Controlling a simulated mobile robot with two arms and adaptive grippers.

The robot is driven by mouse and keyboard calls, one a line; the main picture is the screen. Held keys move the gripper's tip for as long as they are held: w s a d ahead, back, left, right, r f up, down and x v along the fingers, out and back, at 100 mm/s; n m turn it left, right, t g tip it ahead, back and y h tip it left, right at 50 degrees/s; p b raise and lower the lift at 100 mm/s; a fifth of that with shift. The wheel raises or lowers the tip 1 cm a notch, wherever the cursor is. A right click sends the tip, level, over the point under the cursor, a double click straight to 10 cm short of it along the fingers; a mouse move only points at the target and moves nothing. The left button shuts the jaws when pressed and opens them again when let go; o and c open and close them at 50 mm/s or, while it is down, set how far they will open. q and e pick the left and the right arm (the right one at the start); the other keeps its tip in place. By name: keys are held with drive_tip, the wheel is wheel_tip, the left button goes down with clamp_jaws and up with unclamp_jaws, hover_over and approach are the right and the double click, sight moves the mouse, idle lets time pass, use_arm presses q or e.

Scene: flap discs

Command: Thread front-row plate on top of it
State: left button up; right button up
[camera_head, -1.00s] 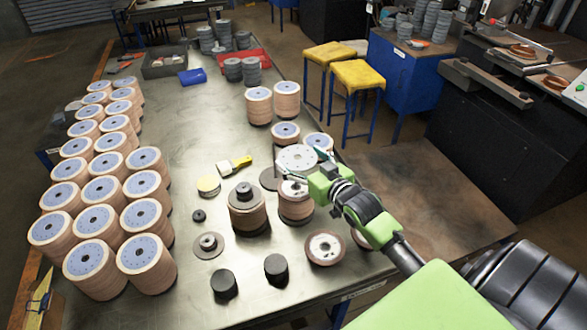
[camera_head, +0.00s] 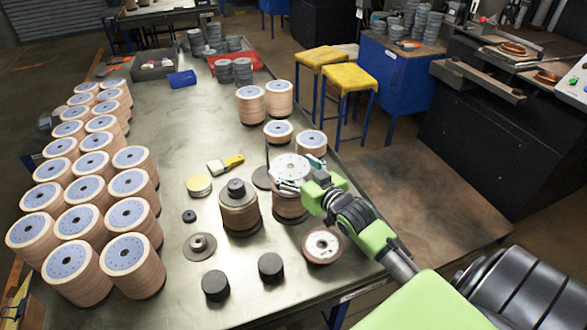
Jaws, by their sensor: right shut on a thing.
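My right gripper (camera_head: 314,178) is shut on a white round plate (camera_head: 291,166) with small holes, held roughly level. The plate is above a brown disc stack (camera_head: 289,207), whose top is mostly hidden by the plate and gripper. I cannot tell whether they touch. A thin dark upright rod (camera_head: 267,153) stands just left of the plate, over a dark round base (camera_head: 264,178). Left of the stack is another brown stack (camera_head: 238,215) with a black hub on top. A loose disc with a white centre (camera_head: 322,245) lies in front. My left gripper is not in view.
Several tan stacks with blue-grey tops (camera_head: 130,214) fill the table's left side; others (camera_head: 279,97) stand behind the gripper.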

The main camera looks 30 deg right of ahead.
sight(294, 182)
drive_tip(key=shift+f+b, duration=0.7)
drive_tip(key=shift+f, duration=0.85)
idle(0.5)
drive_tip(key=shift+f+b, duration=0.35)
drive_tip(key=shift+f, duration=0.45)
drive_tip(key=o, duration=1.2)
drive_tip(key=shift+s, duration=0.1)
drive_tip(key=s, duration=0.4)
drive_tip(key=s+r, duration=0.1)
drive_tip(key=s, duration=0.2)
drive_tip(key=s+r, duration=0.1)
drive_tip(key=s, duration=0.3)
drive_tip(key=shift+s+a+r, duration=0.25)
drive_tip(key=shift+s, duration=0.05)
